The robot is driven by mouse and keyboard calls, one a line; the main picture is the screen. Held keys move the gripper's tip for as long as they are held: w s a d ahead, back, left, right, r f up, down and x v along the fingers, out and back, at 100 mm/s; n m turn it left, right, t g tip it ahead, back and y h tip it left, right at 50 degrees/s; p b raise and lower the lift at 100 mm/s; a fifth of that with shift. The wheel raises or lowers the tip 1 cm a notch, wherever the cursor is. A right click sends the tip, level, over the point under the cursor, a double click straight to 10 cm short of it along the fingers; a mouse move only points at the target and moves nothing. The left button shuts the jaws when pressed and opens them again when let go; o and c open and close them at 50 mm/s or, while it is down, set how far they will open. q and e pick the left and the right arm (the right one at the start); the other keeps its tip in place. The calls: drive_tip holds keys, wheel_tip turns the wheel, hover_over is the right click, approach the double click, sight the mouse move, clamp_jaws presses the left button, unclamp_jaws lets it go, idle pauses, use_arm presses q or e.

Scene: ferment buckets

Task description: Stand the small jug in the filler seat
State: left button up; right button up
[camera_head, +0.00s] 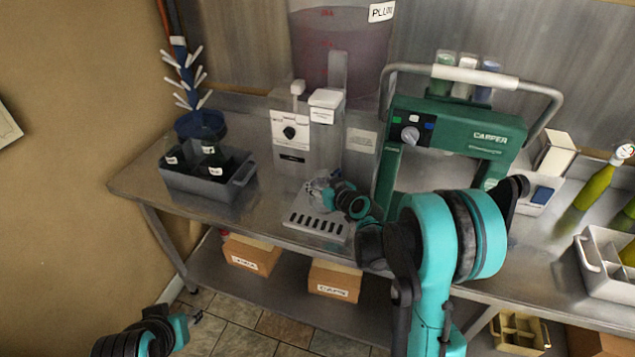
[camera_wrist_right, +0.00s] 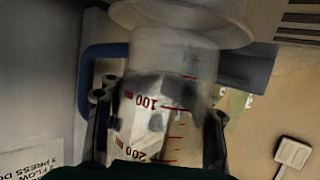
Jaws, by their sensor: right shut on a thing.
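The small jug (camera_wrist_right: 160,105) is clear with red marks at 100 and 200. In the right wrist view it sits between the two dark fingers of my right gripper (camera_wrist_right: 158,125), which is shut on it. A blue handle (camera_wrist_right: 98,65) shows on its left side. In the head view my right gripper (camera_head: 328,190) holds the jug (camera_head: 316,190) in front of the filler (camera_head: 318,140), over the slotted drip tray (camera_head: 318,224). I cannot tell whether the jug touches the tray.
A grey crate (camera_head: 200,190) with dark bottles stands left of the filler. A green capper (camera_head: 455,135) stands to the right. Green bottles (camera_head: 597,185) and a white divided crate (camera_head: 600,275) are at the far right. Boxes (camera_head: 335,283) lie on the lower shelf.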

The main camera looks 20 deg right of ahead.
drive_tip(key=shift+f+b, duration=0.8)
drive_tip(key=shift+b, duration=0.15)
idle(1.1)
drive_tip(key=shift+c, duration=0.5)
drive_tip(key=o, duration=1.5)
drive_tip(key=shift+d+f, duration=0.1)
drive_tip(key=shift+c, duration=0.2)
drive_tip(key=shift+s, duration=0.1)
drive_tip(key=v, duration=0.8)
